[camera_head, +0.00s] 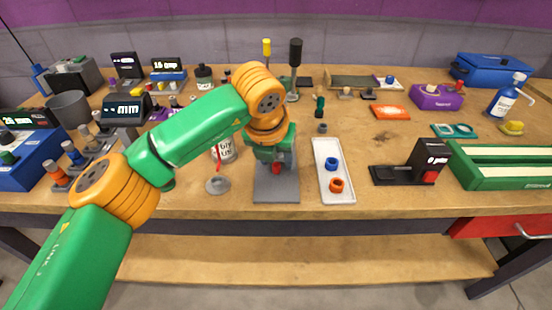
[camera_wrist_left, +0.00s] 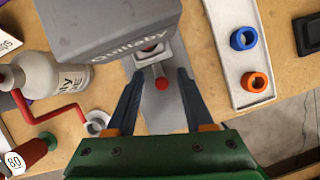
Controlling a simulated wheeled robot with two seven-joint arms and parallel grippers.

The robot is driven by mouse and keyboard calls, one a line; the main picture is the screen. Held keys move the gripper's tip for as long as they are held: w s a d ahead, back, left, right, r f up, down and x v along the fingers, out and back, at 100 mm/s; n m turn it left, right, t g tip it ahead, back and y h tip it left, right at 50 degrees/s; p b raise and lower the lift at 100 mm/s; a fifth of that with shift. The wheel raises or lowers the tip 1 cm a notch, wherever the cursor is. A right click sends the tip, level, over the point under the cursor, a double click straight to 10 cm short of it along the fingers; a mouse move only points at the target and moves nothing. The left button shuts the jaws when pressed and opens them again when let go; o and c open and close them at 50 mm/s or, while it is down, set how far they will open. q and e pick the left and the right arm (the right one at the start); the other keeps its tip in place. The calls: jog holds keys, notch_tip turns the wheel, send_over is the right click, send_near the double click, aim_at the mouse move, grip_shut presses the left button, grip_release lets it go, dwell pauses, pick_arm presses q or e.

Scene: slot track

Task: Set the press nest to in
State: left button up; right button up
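The grey press, lettered "Quillaby" (camera_wrist_left: 115,28), stands on a flat grey base (camera_head: 277,188) near the table's front edge. Its nest (camera_wrist_left: 146,60) is a light grey piece partly under the press body, with a bit of red inside. A short rod with a red knob (camera_wrist_left: 162,84) sticks out of it toward me; the knob also shows in the head view (camera_head: 277,168). My left gripper (camera_wrist_left: 161,76) is open, a finger on each side of the knob and apart from it. In the head view my arm hides the press's upper part. My right gripper is not in view.
A white tray (camera_head: 322,150) with a blue ring (camera_head: 331,163) and an orange ring (camera_head: 337,185) lies right of the press. A bottle (camera_wrist_left: 45,75) and a red crank (camera_wrist_left: 75,107) stand to its left. A black gauge (camera_head: 432,160) is farther right.

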pick_arm(q)
jog(key=v, duration=0.7)
jog(key=shift+b, duration=0.3)
